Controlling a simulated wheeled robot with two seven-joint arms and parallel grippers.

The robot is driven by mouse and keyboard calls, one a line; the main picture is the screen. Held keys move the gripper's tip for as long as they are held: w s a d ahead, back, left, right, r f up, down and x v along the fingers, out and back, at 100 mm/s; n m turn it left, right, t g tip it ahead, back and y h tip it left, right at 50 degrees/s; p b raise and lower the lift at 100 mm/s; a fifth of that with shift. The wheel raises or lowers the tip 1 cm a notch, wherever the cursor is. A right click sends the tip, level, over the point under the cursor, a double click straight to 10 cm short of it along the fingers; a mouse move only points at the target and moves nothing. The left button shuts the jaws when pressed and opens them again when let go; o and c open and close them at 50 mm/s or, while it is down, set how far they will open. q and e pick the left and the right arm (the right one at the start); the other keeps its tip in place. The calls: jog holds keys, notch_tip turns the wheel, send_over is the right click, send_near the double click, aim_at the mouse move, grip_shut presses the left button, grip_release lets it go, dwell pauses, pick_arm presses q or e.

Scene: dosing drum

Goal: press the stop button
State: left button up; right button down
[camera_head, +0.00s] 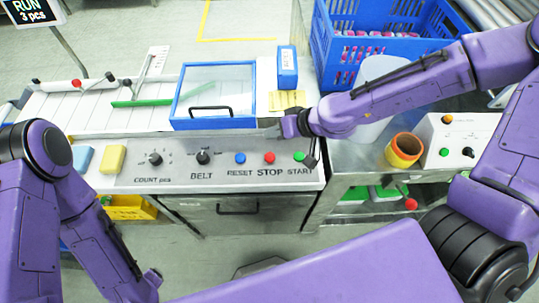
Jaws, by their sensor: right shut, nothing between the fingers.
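The red STOP button (269,158) stands on the grey control panel (222,186), above its STOP label. The blue RESET button (240,158) is left of it and the green START button (299,157) is right of it. The STOP button is unobstructed. My left arm is at the lower left; its gripper does not show.
A BELT knob (203,157) and a COUNT knob (155,159) sit left on the panel. Behind it are a clear-lidded blue frame (180,124) and a blue box (288,68). An orange cup (404,150) and a second button box (462,137) stand right.

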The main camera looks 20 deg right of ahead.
jog(key=b, duration=0.7)
send_over(273, 157)
notch_tip(273, 157, down, 8)
jog(key=shift+r, duration=0.25)
jog(key=shift+f, duration=0.4)
jog(key=shift+f, duration=0.1)
dwell(0.8)
jog(key=shift+f+b, duration=0.35)
jog(key=shift+b, duration=0.15)
jog(key=shift+f+b, duration=0.35)
jog(key=shift+f, duration=0.15)
dwell(0.3)
jog(key=shift+r, duration=0.2)
jog(key=shift+r+p, duration=0.75)
jog(key=shift+p, duration=0.15)
